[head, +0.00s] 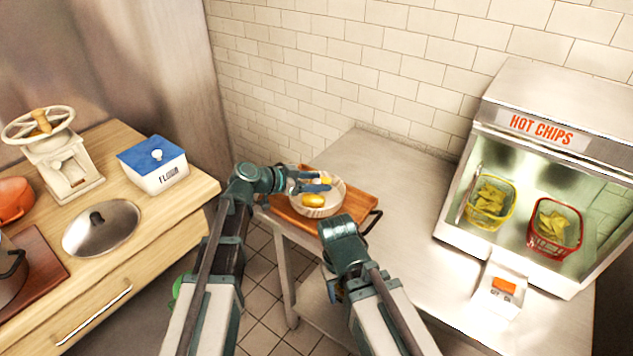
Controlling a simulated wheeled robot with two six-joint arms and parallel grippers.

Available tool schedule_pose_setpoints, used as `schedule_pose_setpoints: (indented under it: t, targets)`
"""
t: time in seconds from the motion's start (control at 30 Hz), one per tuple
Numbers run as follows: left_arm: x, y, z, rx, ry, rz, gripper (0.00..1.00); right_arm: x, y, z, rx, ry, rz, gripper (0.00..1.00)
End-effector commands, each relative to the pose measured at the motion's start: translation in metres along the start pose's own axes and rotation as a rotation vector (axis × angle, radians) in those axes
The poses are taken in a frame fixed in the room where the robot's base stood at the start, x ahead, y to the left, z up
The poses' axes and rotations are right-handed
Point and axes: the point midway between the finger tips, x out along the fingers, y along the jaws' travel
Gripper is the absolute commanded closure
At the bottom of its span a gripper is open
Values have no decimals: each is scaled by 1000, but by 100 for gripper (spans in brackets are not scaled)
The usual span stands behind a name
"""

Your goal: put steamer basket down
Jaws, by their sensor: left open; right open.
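The steamer basket (335,206) is a round, pale, shallow basket with yellow pieces of food in it. It rests upright on a wooden tray (290,212) at the near left corner of the steel counter. My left gripper (322,182) is open, with its teal fingers over the left part of the basket; whether they touch it is unclear. My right gripper (335,291) is open and low, in front of the counter edge and apart from the basket. My own wrist hides most of its fingers.
A hot chips cabinet (540,130) with a yellow basket (489,205) and a red basket (553,228) stands on the right. A small white box (500,292) is before it. The steel counter (400,165) is bare behind the tray. A wooden cabinet (150,235) with a flour box (155,165) is left.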

Motion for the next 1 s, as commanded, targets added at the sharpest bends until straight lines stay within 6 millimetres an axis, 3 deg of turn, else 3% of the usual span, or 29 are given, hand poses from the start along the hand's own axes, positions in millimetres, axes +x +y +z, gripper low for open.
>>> schedule_pose_setpoints:
  t: [0.17,0.5,0.7,1.0]
  targets:
    - [-7,0,-4,-1,0,-1,39,-7,1,0,0,0,0,47]
    - [-75,1,-6,-1,0,-3,39,-38,4,2,0,0,0,47]
    - [-106,0,-5,-1,0,-2,39,-50,5,3,0,0,0,47]
    - [-122,0,-3,0,0,0,39,-55,5,3,0,0,0,47]
